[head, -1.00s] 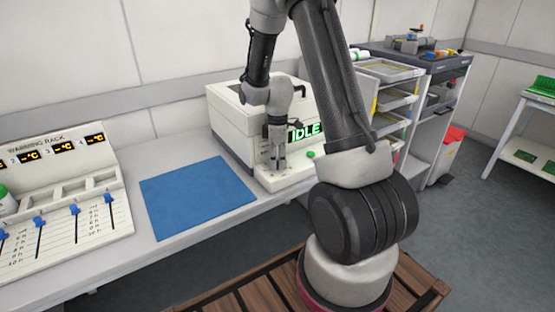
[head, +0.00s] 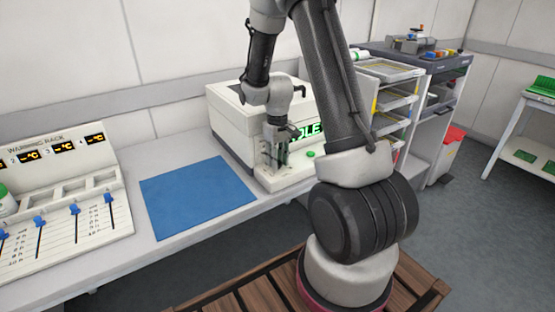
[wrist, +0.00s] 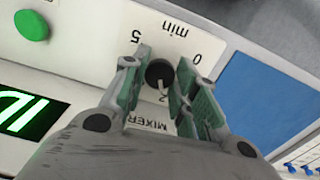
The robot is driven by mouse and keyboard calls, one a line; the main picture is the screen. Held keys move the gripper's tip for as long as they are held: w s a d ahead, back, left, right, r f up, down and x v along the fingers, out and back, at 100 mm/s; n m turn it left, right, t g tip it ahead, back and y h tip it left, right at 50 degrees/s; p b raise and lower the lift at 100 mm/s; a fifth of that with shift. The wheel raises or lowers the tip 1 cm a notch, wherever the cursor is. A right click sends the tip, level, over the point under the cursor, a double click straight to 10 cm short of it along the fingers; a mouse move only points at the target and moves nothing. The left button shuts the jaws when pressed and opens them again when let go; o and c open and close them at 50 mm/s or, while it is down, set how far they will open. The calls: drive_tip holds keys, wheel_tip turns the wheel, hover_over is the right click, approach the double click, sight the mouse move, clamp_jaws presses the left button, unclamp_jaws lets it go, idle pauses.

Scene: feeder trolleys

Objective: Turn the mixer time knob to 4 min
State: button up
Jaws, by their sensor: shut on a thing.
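The mixer (head: 232,120) is the white box on the bench, with a green lit display (head: 308,130) partly covered by my arm. Its dark round time knob (wrist: 159,72) sits on the front panel, with "0", "2", "5" and "min" printed around it. A light mark on the knob points roughly toward the "2", near the edge of my gripper. My gripper (wrist: 162,66) has one finger on each side of the knob and is shut on it. In the head view my gripper (head: 273,166) is at the mixer's front and hides the knob.
A green button (head: 310,154) is on the mixer panel, right of my gripper. A blue mat (head: 197,196) lies flat on the bench to the left. A warming rack (head: 95,215) with blue sliders stands farther left. Shelves with trays (head: 392,98) stand to the right.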

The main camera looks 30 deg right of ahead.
drive_tip(key=m, duration=0.5)
drive_tip(key=shift+m, duration=0.3)
drive_tip(key=m, duration=0.9)
drive_tip(key=shift+w+m, duration=0.1)
drive_tip(key=shift+m, duration=0.3)
drive_tip(key=m, duration=0.4)
drive_tip(key=shift+m, duration=0.3)
drive_tip(key=o, duration=1)
